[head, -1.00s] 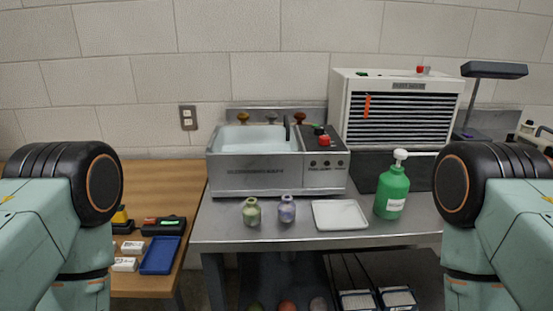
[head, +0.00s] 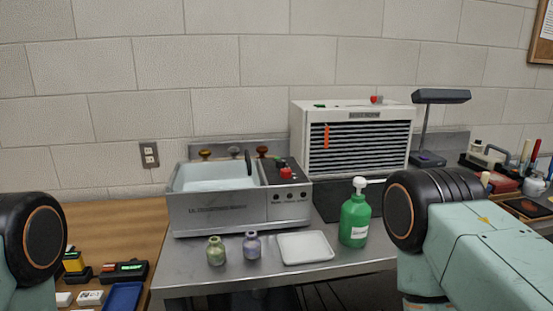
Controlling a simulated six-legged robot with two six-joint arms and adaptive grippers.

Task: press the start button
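A grey steel bath unit (head: 210,215) with lettering on its front stands on the metal table. Its right side carries a dark sloped panel with a raised red button (head: 286,173) and a small green button (head: 278,161) behind it. Behind to the right is a white slatted cabinet (head: 365,114), with a red knob or button (head: 376,99) and a small green part (head: 320,106) on top. I cannot read which button is marked start. Only upper parts of my two arms show, at the left and right edges. Neither gripper is in view.
A green pump bottle (head: 354,218), a white tray (head: 305,247) and two small vases (head: 216,251) (head: 252,245) stand in front of the bath on the metal table (head: 180,278). A lamp (head: 440,97) and tools are at right. A wooden table (head: 110,225) holds small items at left.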

